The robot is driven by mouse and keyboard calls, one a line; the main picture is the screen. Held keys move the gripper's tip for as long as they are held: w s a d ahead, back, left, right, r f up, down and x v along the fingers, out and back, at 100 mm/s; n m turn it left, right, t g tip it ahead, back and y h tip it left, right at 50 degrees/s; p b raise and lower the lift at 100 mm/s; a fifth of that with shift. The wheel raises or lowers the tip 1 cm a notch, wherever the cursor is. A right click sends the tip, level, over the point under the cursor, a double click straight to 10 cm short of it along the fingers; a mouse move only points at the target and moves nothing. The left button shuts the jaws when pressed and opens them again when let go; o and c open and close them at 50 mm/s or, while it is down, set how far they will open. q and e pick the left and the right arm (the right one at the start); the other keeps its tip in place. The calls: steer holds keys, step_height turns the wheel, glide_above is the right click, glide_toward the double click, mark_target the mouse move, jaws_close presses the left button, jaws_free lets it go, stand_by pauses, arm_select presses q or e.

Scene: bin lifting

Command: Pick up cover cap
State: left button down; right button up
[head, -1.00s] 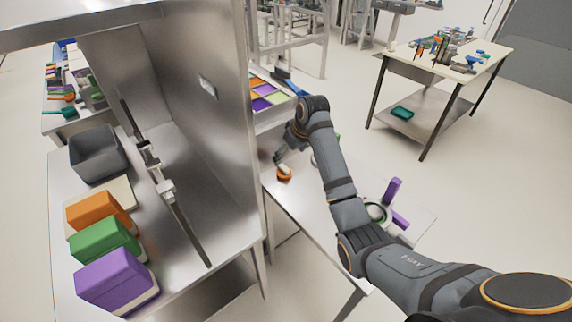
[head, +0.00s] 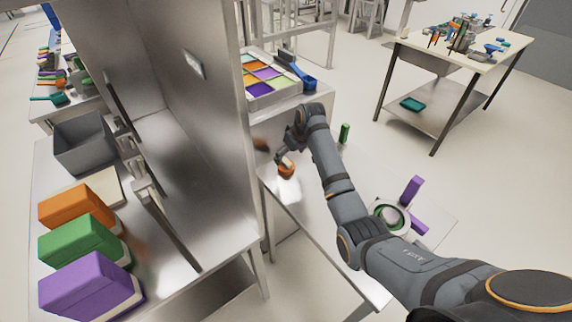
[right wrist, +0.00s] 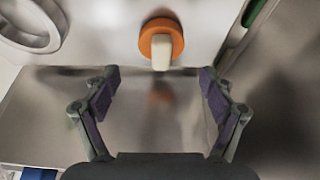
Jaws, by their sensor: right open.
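The cover cap (right wrist: 174,38), an orange disc with a pale stub, is in the upper middle of the right wrist view. In the head view it is the small orange piece (head: 287,171) on the steel bench. My right gripper (right wrist: 160,80) is open and empty. The cap is ahead of the gap between its fingertips and apart from both fingers. In the head view my right gripper (head: 281,158) is just beside the cap and partly hides it. My left gripper is not in view.
The steel bench (head: 318,215) also holds a green cylinder (head: 345,133) and a white ring-shaped part with purple handles (head: 391,216). A tall steel panel (head: 190,110) stands close left of my right gripper. A tray of coloured compartments (head: 262,85) is behind.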

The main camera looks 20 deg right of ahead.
mark_target(286, 161)
steer(key=shift+f, duration=0.2)
steer(key=p+x, duration=0.1)
steer(key=x, duration=0.3)
steer(key=shift+a, duration=0.1)
steer(key=shift+w+f, duration=0.1)
steer(key=shift+f, duration=0.3)
steer(key=c, duration=1.1)
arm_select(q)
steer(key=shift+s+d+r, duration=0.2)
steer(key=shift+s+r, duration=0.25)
